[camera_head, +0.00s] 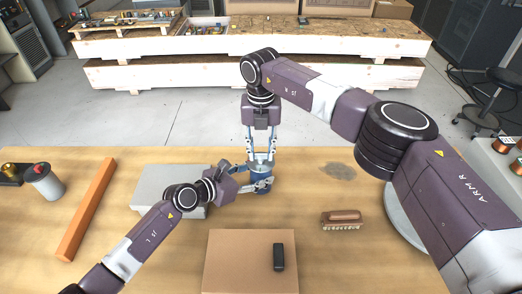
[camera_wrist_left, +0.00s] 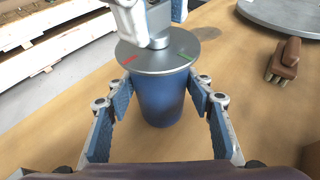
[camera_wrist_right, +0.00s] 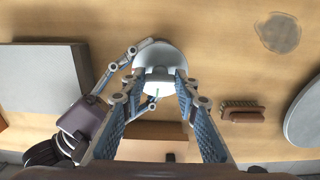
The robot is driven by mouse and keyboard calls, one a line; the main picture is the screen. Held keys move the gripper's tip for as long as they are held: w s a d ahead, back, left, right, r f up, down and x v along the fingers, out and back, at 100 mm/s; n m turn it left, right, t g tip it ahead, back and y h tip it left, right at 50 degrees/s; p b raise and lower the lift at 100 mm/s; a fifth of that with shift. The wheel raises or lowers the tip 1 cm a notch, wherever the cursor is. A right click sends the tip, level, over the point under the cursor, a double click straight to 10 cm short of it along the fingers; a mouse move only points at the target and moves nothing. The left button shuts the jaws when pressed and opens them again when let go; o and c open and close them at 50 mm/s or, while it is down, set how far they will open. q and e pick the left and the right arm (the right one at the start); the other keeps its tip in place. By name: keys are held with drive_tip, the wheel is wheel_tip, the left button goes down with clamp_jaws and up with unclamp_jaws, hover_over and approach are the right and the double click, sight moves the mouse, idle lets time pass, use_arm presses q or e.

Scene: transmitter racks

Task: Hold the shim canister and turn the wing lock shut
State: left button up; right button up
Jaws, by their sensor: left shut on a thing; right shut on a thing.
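The shim canister (camera_head: 262,172) is a blue upright cylinder on the wooden table. My right gripper (camera_wrist_right: 158,76) reaches straight down from above and is shut on the wing lock at the lid's centre. The fingers mostly hide the wing lock, so its exact angle is unclear.
A grey box (camera_head: 150,183) lies behind my left wrist. A cardboard box (camera_head: 240,262) with a small black object (camera_head: 279,257) stands in front. A brush (camera_head: 342,218) and a round grey plate (camera_head: 398,222) are at right. An orange bar (camera_head: 86,208) and a grey can (camera_head: 44,181) are at left.

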drive_tip(key=shift+w+m, duration=0.1)
drive_tip(key=shift+m, duration=0.4)
drive_tip(key=o, duration=1.1)
drive_tip(key=shift+o, duration=0.2)
wheel_tip(320, 180, up, 12)
use_arm(q)
drive_tip(key=o, duration=1.6)
